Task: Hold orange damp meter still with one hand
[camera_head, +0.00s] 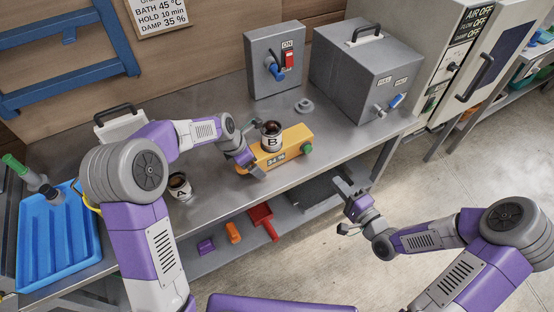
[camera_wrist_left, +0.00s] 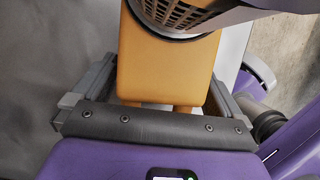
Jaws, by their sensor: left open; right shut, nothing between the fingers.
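The orange damp meter (camera_head: 289,156) lies on the grey bench. It has a green knob at its right end and a display that seems to read 34 %. My left gripper (camera_head: 252,167) is open at the meter's left end. In the left wrist view its fingers stand either side of the orange body (camera_wrist_left: 165,70); I cannot tell if they touch it. My right gripper (camera_head: 342,186) is shut and empty, in front of the bench edge.
Cup A (camera_head: 181,190) stands on the bench left of the meter. A blue tray (camera_head: 58,240) is at far left. A switch box (camera_head: 276,62) and a grey lidded box (camera_head: 365,65) stand behind. Red, orange and purple items lie on the lower shelf.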

